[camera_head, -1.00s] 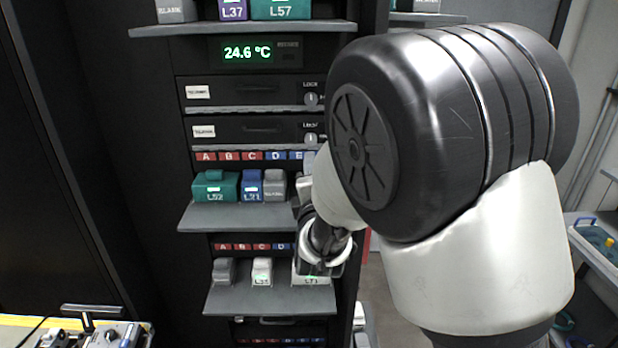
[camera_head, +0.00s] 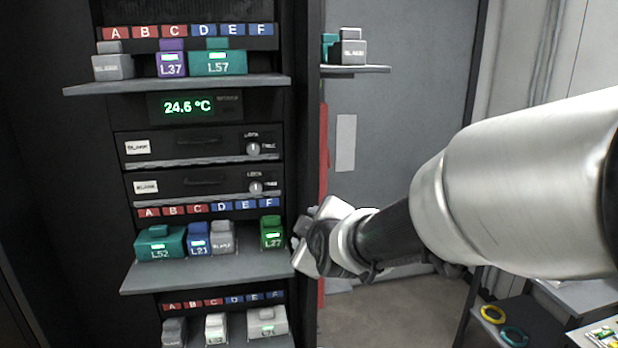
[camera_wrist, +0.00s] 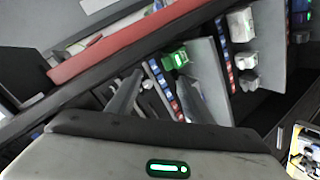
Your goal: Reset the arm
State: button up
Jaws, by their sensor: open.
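My gripper (camera_head: 306,246) is in the head view, just right of the rack's middle shelf. It is partly blurred and its fingertips are hard to make out. The arm reaches in from the right, roughly level. In the wrist view, a dark finger (camera_wrist: 124,97) shows at the left of centre, and nothing shows clearly between the jaws. A green module labelled L27 or L37 (camera_head: 272,235) stands at the right end of the middle shelf (camera_head: 200,273), close left of my gripper. It also shows in the wrist view (camera_wrist: 176,60).
The middle shelf also holds a teal module (camera_head: 160,243), a blue one (camera_head: 197,241) and a grey one (camera_head: 222,240). More modules stand on the upper shelf (camera_head: 180,86) and lower shelf. A side shelf (camera_head: 355,70) juts out at upper right. Floor (camera_head: 390,310) is open below the gripper.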

jog(key=s+d+m+g+h, duration=0.1)
jog(key=s+d+m, duration=0.3)
jog(key=s, duration=0.5)
jog(key=s+d+f+m+g+h, duration=0.1)
jog(key=s+d+m+g, duration=0.2)
jog(key=s, duration=0.6)
jog(key=s+d+m+g+h, duration=0.1)
jog(key=s+d+m+g, duration=0.2)
jog(key=s+d+m, duration=0.4)
jog(key=shift+s+d+f, duration=0.3)
jog(key=shift+s+d, duration=0.6)
jog(key=shift+s, duration=0.05)
